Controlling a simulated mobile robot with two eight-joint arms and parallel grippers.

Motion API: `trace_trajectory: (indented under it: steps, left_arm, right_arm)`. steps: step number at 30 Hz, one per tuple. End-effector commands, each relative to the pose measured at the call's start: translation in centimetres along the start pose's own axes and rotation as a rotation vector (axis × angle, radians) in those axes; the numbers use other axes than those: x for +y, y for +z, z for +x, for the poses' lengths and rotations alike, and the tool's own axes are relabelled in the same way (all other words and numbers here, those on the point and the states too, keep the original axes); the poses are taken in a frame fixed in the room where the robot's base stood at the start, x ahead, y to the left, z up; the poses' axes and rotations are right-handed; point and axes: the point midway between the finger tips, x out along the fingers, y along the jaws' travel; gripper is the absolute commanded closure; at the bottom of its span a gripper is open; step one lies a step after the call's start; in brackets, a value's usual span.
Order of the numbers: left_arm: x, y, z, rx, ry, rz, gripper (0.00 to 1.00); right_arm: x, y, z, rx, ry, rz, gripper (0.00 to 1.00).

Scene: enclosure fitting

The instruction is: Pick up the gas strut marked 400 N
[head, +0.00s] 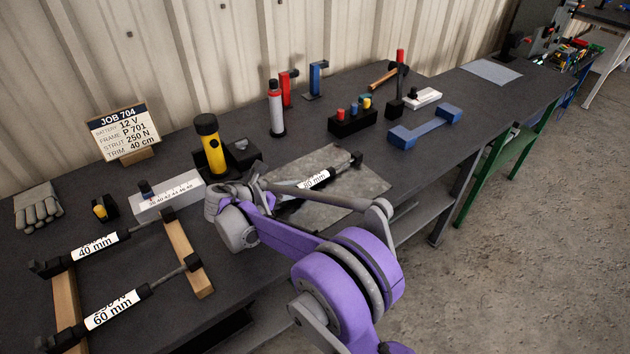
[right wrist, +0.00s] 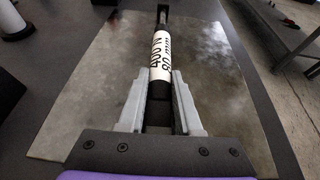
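The gas strut marked 400 N (right wrist: 160,55) shows in the right wrist view, with a white label reading 400 N and 80 mm. It also shows in the head view (head: 314,181), over a grey metal sheet (head: 350,195), partly hidden by my right arm. My right gripper (right wrist: 161,76) has one finger on each side of the strut's dark body, at the lower end of the label. The fingers look very near or against it; I cannot tell whether they grip it. My left gripper is not in view.
Two other struts, marked 40 mm (head: 95,248) and 60 mm (head: 112,310), lie across wooden rests at the left. The bench's front edge is close.

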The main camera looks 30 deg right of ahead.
Motion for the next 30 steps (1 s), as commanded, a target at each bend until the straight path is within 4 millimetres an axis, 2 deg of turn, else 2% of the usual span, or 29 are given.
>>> trace_trajectory:
  steps: [1,3,18,22,30]
  left_arm:
    - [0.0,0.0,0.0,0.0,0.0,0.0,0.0]
    - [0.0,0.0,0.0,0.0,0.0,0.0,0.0]
    - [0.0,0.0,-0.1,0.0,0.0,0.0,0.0]
    - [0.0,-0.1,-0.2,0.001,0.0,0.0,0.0]
    - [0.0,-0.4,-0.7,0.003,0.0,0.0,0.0]
  right_arm:
    - [0.0,0.0,0.0,0.0,0.0,0.0,0.89]
    - [0.0,0.0,0.0,0.0,0.0,0.0,1.0]
    - [0.0,0.4,-0.2,-0.001,0.0,0.0,1.0]
    - [0.0,2.0,-0.8,-0.001,0.0,0.0,1.0]
    - [0.0,7.1,-2.9,-0.001,0.0,0.0,1.0]
